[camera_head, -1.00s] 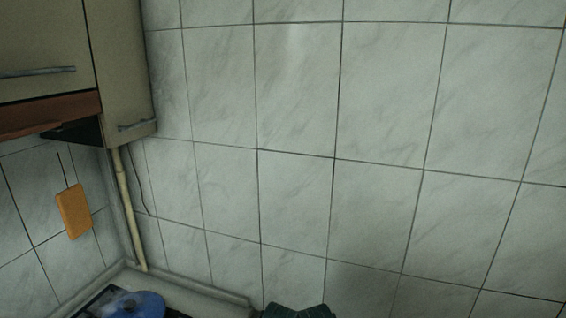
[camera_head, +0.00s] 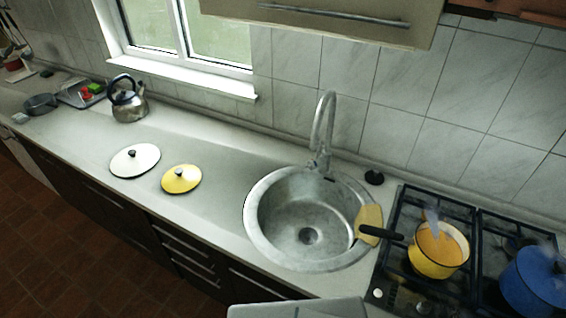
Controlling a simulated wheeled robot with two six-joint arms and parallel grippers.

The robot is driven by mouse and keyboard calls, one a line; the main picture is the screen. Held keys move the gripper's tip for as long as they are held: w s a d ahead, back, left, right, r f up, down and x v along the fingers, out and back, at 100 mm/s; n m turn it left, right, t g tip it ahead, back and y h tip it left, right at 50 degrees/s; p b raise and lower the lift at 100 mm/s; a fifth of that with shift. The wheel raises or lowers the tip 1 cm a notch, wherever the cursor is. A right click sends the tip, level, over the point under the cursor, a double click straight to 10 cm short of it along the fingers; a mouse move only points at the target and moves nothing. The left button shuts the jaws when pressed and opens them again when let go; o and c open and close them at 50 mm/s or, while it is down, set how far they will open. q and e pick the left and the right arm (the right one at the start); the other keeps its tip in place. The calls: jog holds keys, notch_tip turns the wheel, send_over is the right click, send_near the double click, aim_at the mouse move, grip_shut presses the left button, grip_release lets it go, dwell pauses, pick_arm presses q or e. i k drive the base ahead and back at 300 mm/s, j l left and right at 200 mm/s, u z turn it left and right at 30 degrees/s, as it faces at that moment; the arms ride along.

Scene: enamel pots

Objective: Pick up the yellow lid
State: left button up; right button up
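The yellow lid (camera_head: 182,185) lies flat on the grey counter, left of the sink.
A round metal sink (camera_head: 262,240) with a tall faucet (camera_head: 324,125) lies between the yellow lid and the gas stove (camera_head: 398,262). A blue pot (camera_head: 535,285) steams at the far right. A kettle (camera_head: 130,107) stands behind the lids. Counter around the yellow lid is clear.

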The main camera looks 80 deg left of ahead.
aim_at(182, 179)
jog(key=u, duration=1.9)
jog(key=l+u, duration=0.15)
jog(key=u, duration=1.8)
jog(key=i+l, duration=0.05)
